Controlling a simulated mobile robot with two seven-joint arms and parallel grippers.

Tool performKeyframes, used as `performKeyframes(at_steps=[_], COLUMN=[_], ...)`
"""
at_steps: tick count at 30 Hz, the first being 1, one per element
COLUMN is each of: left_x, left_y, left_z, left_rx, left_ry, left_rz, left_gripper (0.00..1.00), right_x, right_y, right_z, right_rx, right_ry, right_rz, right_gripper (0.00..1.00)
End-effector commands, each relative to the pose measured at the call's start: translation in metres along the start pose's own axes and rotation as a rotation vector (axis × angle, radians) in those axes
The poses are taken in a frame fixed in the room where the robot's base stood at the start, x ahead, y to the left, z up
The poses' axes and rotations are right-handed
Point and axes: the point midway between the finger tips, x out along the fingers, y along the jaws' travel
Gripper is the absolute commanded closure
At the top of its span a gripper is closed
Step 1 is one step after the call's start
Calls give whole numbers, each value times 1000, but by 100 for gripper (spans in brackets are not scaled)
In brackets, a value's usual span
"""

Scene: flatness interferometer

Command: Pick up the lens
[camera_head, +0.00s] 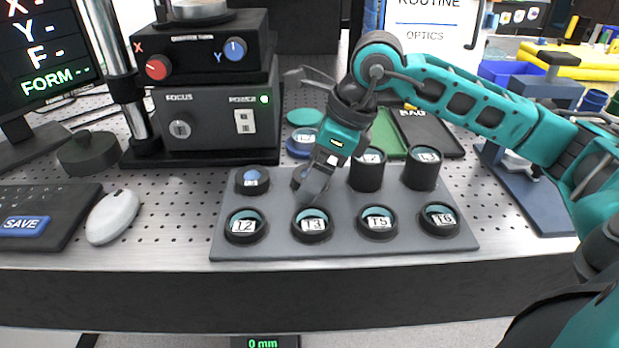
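A grey tray (340,247) holds round black holders in two rows. The front row has holders with pale teal tops, labelled about T2 (246,226), T3 (312,225), T5 (378,223) and T6 (439,220). In the back row are a low holder with a blue top (252,180), a holder partly hidden behind my gripper, and two taller black cylinders (367,170) (421,168) with white labels. Which one is the lens is not clear. My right gripper (313,188) points down over the tray's middle left, behind the T3 holder; its finger gap is not visible. My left gripper is out of view.
A focus and power box (215,130) with a stage stands behind the tray. A mouse (113,216) and keyboard (40,215) lie left. Round teal and blue pieces (304,118) sit behind my gripper. A blue-grey stand (530,195) is at right.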

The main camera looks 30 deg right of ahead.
Motion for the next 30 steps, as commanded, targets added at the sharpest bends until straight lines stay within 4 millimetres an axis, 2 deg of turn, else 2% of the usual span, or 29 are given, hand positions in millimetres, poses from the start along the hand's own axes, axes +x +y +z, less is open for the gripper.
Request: performKeyframes(at_steps=[6,25,30], left_x=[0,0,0], left_y=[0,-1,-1], left_z=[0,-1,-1], left_rx=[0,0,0], left_ry=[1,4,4], left_rz=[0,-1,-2], left_gripper=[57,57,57], right_x=[0,0,0], right_y=[0,0,0], right_z=[0,0,0], right_rx=[0,1,1], right_ry=[0,-1,-1], right_rz=[-1,-1,-1], right_gripper=[13,73,74])
